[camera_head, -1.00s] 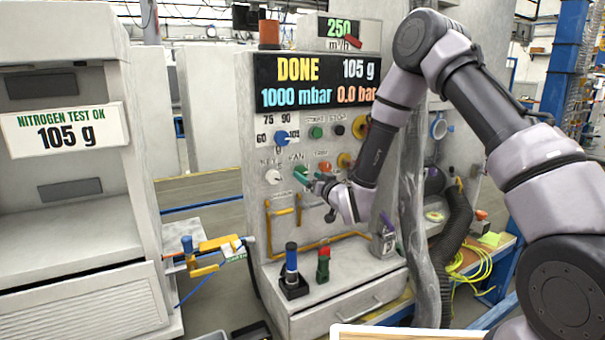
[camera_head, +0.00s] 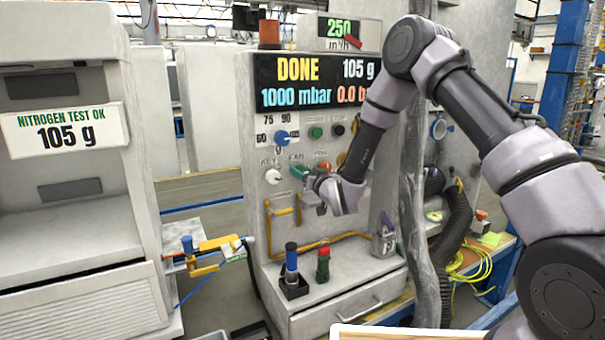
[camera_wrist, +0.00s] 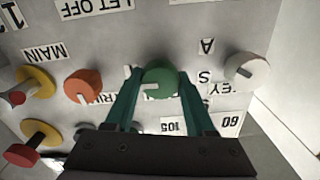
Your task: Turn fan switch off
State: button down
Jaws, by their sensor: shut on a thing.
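The fan switch is a green knob (camera_head: 297,170) under the FAN label on the grey panel. In the wrist view the green knob (camera_wrist: 160,77) sits between the two teal fingers, with a pale mark on its face pointing to the left of the picture. My gripper (camera_wrist: 159,84) is shut on this knob, one finger on each side. In the head view my gripper (camera_head: 306,176) reaches the panel from the right, and its wrist hides part of the panel to the right of the knob.
A white key knob (camera_head: 272,176) is left of the fan knob; an orange knob (camera_wrist: 82,86) is on its other side. A blue knob (camera_head: 281,137) is above. Yellow pipes (camera_head: 300,212) run below. A grey hose (camera_head: 411,200) hangs right of my wrist.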

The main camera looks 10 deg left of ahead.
jog(key=shift+n, duration=0.3)
jog(key=n, duration=0.3)
jog(key=shift+n, duration=0.4)
jog(key=n, duration=0.4)
jog(key=shift+s+a+n, duration=0.1)
jog(key=shift+n, duration=0.2)
jog(key=n, duration=0.5)
jog(key=shift+f, duration=0.1)
jog(key=shift+n, duration=1.9)
jog(key=shift+c, duration=1.3)
grip_release()
jog(key=shift+s, duration=0.1)
